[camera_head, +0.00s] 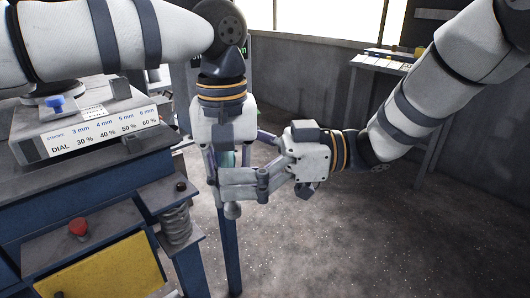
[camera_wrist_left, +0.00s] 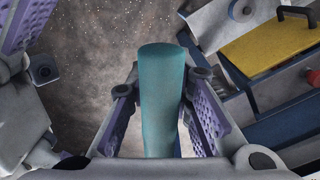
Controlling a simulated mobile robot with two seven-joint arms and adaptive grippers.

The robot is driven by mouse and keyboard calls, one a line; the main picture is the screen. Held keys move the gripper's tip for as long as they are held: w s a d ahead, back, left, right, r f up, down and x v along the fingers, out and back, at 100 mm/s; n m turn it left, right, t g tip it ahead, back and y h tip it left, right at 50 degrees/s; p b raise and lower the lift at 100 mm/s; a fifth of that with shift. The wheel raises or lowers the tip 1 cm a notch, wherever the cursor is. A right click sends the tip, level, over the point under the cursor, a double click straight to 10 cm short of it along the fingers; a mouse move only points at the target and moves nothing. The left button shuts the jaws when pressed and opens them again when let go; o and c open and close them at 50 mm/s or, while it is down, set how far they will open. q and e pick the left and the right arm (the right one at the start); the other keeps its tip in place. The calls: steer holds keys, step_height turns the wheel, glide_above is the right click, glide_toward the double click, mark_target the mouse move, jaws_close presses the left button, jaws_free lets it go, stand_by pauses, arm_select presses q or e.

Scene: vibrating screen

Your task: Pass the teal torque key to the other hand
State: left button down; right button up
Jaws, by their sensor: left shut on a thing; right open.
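The teal torque key (camera_wrist_left: 162,95) shows in the left wrist view as a smooth teal cylinder between the purple pads of my left gripper (camera_wrist_left: 163,110). My left gripper (camera_head: 226,178) points down and is shut on the key. My right gripper (camera_head: 238,168) comes from the right, open, with its fingers at the left gripper's fingers. One of its purple pads (camera_wrist_left: 35,22) shows at the upper left of the left wrist view, apart from the key.
The blue vibrating screen machine stands at the left, with a dial panel (camera_head: 100,133), a red knob (camera_head: 78,227), a yellow panel (camera_head: 105,272) and a spring (camera_head: 176,225). A side table (camera_head: 383,62) stands at the back right. The floor (camera_head: 350,240) at the lower right is clear.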

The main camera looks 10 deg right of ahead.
steer(key=shift+a, duration=0.4)
steer(key=c, duration=1.3)
arm_select(q)
steer(key=c, duration=1.3)
jaws_free()
steer(key=shift+c, duration=0.2)
